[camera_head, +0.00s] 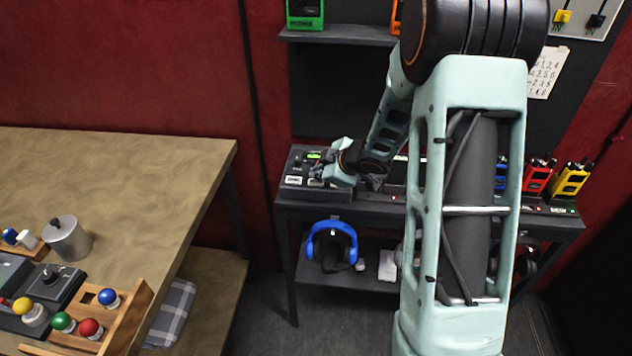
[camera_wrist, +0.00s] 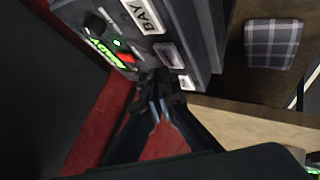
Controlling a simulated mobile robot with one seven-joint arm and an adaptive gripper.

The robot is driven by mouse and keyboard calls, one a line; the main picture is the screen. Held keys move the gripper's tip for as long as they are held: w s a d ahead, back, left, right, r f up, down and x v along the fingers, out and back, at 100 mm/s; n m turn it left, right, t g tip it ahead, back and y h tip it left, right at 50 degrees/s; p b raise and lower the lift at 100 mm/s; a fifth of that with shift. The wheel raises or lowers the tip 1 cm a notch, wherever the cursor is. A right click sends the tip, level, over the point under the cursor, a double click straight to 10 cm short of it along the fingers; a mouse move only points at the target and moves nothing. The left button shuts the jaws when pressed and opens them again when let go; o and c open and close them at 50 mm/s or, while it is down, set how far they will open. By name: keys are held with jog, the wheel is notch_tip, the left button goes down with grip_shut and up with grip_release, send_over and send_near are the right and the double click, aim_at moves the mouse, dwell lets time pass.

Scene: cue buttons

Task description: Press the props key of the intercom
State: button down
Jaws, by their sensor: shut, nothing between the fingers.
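The intercom (camera_head: 296,166) is a dark box with a green lit display at the left end of the black bench. In the wrist view the intercom (camera_wrist: 188,22) shows a "BAY" label, a small green lamp, a red patch and smaller pale labels that I cannot read. I cannot tell which key is the props key. My gripper (camera_wrist: 160,82) is shut and empty, with its fingertips at the intercom's near edge in the wrist view. I cannot tell whether they touch it. In the head view my gripper (camera_head: 328,174) partly covers the intercom's right side.
Blue headphones (camera_head: 332,243) hang below the black bench. Red (camera_head: 537,180) and yellow (camera_head: 571,182) radios stand at its right end. A wooden table (camera_head: 110,160) with coloured knobs and a metal pot (camera_head: 68,240) is at left. My arm hides the bench's middle.

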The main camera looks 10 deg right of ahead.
aim_at(318, 183)
jog(key=shift+f, duration=0.35)
jog(key=shift+f+b, duration=0.35)
jog(key=shift+b, duration=0.05)
dwell(0.5)
jog(key=shift+r, duration=0.1)
jog(key=shift+r+p, duration=0.7)
jog(key=shift+p, duration=0.2)
notch_tip(318, 183, up, 5)
jog(key=p, duration=0.5)
jog(key=shift+r, duration=0.1)
jog(key=shift+d, duration=0.1)
dwell(0.5)
